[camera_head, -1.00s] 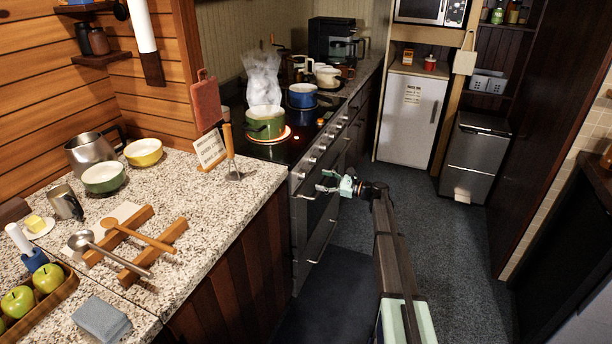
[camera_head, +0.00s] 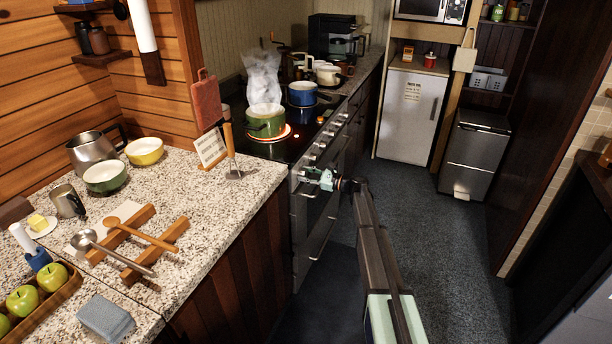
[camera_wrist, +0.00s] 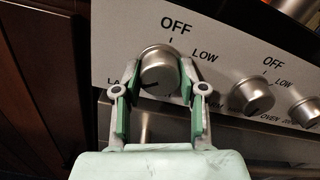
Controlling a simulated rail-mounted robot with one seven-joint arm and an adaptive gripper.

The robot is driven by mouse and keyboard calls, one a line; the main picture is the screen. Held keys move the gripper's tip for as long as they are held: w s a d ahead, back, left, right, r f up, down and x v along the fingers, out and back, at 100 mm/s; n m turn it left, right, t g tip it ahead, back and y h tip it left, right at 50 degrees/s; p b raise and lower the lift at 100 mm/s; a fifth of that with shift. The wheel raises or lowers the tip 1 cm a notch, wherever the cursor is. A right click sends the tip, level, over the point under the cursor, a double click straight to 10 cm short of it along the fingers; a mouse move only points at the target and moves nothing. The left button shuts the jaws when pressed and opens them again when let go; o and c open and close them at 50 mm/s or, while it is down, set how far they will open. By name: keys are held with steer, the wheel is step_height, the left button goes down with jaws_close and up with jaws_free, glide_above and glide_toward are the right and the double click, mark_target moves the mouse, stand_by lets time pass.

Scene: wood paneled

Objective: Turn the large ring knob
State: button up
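The ring knob (camera_wrist: 158,70) is a round metal knob on the stove's front panel. It sits below an OFF mark, with LOW to its right and a partly hidden label starting "LA" to its left. A dark mark shows on its lower part. My gripper (camera_wrist: 160,80) is open, its two green-padded fingers on either side of the knob. I cannot tell whether the pads touch it. In the head view my gripper (camera_head: 308,176) is at the near end of the stove front (camera_head: 312,185), and the knob is not clearly visible.
Another knob (camera_wrist: 252,95) is close on the right, with a third beyond it. On the stovetop a steaming green pot (camera_head: 265,124) and a blue pot (camera_head: 302,95) stand. The granite counter (camera_head: 245,190) is left of my gripper; the floor (camera_head: 420,220) to the right is clear.

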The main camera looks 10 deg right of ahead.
steer(key=shift+c, duration=1.3)
steer(key=shift+f+n+b, duration=0.15)
steer(key=shift+n+b, duration=0.15)
steer(key=shift+b, duration=0.35)
steer(key=n+b, duration=0.1)
steer(key=b, duration=0.2)
steer(key=shift+f+n, duration=0.15)
steer(key=shift+n, duration=0.25)
steer(key=shift+n+b, duration=0.8)
steer(key=shift+b, duration=0.45)
steer(key=n+b, duration=0.4)
steer(key=b, duration=0.1)
steer(key=shift+b, duration=0.4)
steer(key=n+b, duration=0.2)
steer(key=shift+r+n+b, duration=0.3)
steer(key=shift+n+b, duration=0.05)
steer(key=shift+n, duration=0.05)
steer(key=shift+w+r, duration=0.1)
